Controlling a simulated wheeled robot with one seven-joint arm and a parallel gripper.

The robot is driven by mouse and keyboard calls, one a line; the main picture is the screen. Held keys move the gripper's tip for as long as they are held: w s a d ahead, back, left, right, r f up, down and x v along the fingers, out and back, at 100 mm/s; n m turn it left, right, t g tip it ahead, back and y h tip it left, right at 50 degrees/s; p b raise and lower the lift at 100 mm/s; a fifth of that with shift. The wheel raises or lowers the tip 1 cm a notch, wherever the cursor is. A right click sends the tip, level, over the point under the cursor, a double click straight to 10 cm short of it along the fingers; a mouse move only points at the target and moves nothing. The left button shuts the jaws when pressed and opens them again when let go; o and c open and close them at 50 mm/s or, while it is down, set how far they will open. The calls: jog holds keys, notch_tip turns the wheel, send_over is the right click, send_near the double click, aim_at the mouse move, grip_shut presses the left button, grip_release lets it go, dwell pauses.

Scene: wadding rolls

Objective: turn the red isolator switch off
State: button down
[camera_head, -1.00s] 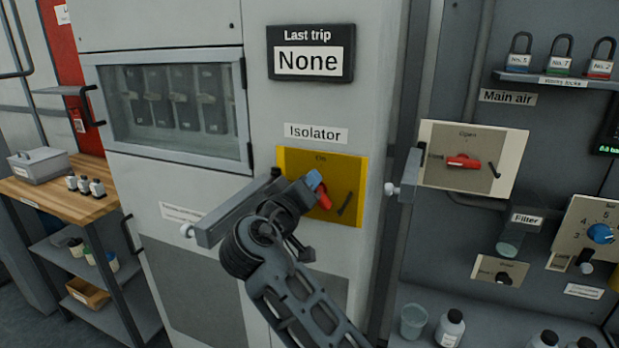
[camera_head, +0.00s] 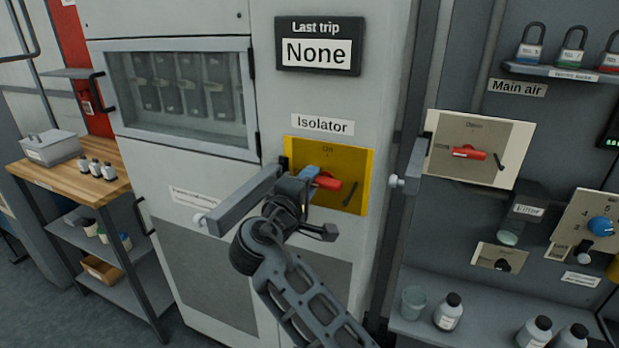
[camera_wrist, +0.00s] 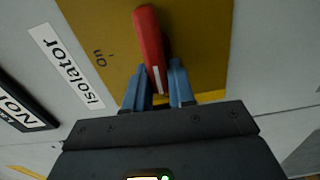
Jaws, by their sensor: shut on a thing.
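The red isolator switch handle (camera_head: 327,182) sits on a yellow plate (camera_head: 356,160) under the "Isolator" label, on the front of the grey cabinet. The plate has "On" at its top. In the head view the handle lies close to level, tilted slightly down to the right. My gripper (camera_head: 311,176) reaches it from the lower left. In the wrist view the blue fingers of my gripper (camera_wrist: 163,88) are on both sides of one end of the red handle (camera_wrist: 150,45), shut on it. The handle's pivot is hidden.
A grey cabinet handle bar (camera_head: 240,203) sticks out left of the plate, close to my arm. To the right is the main air panel (camera_head: 495,140) with its own red handle. Padlocks stand on a shelf (camera_head: 565,74) above it. A wooden bench (camera_head: 88,188) stands at left.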

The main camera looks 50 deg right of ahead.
jog(key=shift+w+a+f+n, duration=0.1)
jog(key=shift+n, duration=0.3)
jog(key=c, duration=1)
grip_release()
jog(key=shift+c, duration=0.2)
jog(key=b+v, duration=0.2)
jog(key=v, duration=0.5)
jog(key=shift+a, duration=0.35)
jog(key=shift+s, duration=0.2)
